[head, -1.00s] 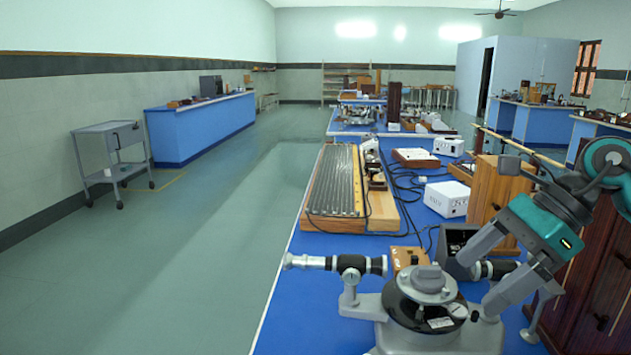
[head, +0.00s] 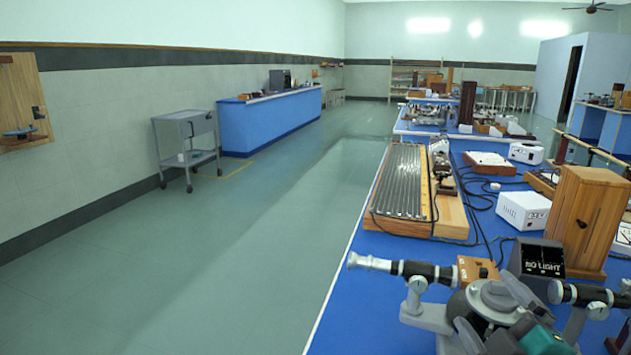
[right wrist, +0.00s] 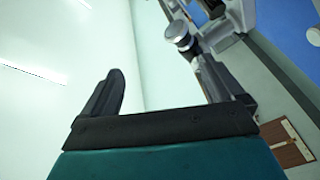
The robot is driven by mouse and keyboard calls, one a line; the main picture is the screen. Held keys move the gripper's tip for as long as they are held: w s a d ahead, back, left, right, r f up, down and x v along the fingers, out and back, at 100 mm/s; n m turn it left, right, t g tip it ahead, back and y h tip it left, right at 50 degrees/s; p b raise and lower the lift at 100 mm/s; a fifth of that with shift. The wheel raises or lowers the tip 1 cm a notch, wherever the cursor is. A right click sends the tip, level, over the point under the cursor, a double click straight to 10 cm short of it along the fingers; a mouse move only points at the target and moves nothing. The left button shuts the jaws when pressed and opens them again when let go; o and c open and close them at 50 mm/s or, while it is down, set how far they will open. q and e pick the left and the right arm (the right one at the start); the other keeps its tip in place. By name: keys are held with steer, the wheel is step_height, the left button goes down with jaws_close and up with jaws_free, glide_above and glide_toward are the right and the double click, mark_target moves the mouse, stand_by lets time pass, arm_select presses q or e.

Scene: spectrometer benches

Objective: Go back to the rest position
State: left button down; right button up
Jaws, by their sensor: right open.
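My right gripper (head: 487,300) shows at the bottom of the head view, in front of the spectrometer (head: 425,318) and covering part of it. Its grey fingers are apart. The right wrist view shows the open fingers (right wrist: 160,72) with nothing between them. A metal instrument part with a round end (right wrist: 178,32) shows beyond the right-hand finger; I cannot tell whether they touch. My left gripper is in neither view.
The blue bench (head: 345,290) carries a ribbed wooden apparatus (head: 402,180), a wooden cabinet (head: 590,215), a white box (head: 523,210) and a NO LIGHT box (head: 543,262). A grey trolley (head: 187,128) stands by the wall. The floor (head: 230,260) left of the bench is clear.

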steer(key=s+f+m+g, duration=0.2)
steer(key=f, duration=0.2)
steer(key=s+f+m+g+h, duration=0.1)
steer(key=s+f+m+g, duration=0.1)
steer(key=s+f+g, duration=0.1)
steer(key=s+f+m+g+h, duration=0.1)
steer(key=s+f+m+g, duration=0.1)
steer(key=f, duration=0.3)
steer(key=shift+s+f+m, duration=0.3)
steer(key=shift+s+m, duration=0.2)
steer(key=shift+s, duration=0.25)
steer(key=s+a+f+m+g+y, duration=0.1)
steer(key=s+a+f+m+g, duration=0.1)
steer(key=s+f+g, duration=0.35)
steer(key=s+a+f+m+g+y, duration=0.1)
steer(key=s+a+f+g, duration=0.15)
steer(key=s, duration=0.55)
steer(key=w+a+f+t+y+p, duration=0.1)
steer(key=w+a+f+t, duration=0.2)
steer(key=w+f+t, duration=0.3)
steer(key=shift+w+f+t+y+p, duration=0.2)
steer(key=shift+w+t+y+p, duration=0.15)
steer(key=shift+w+t, duration=0.4)
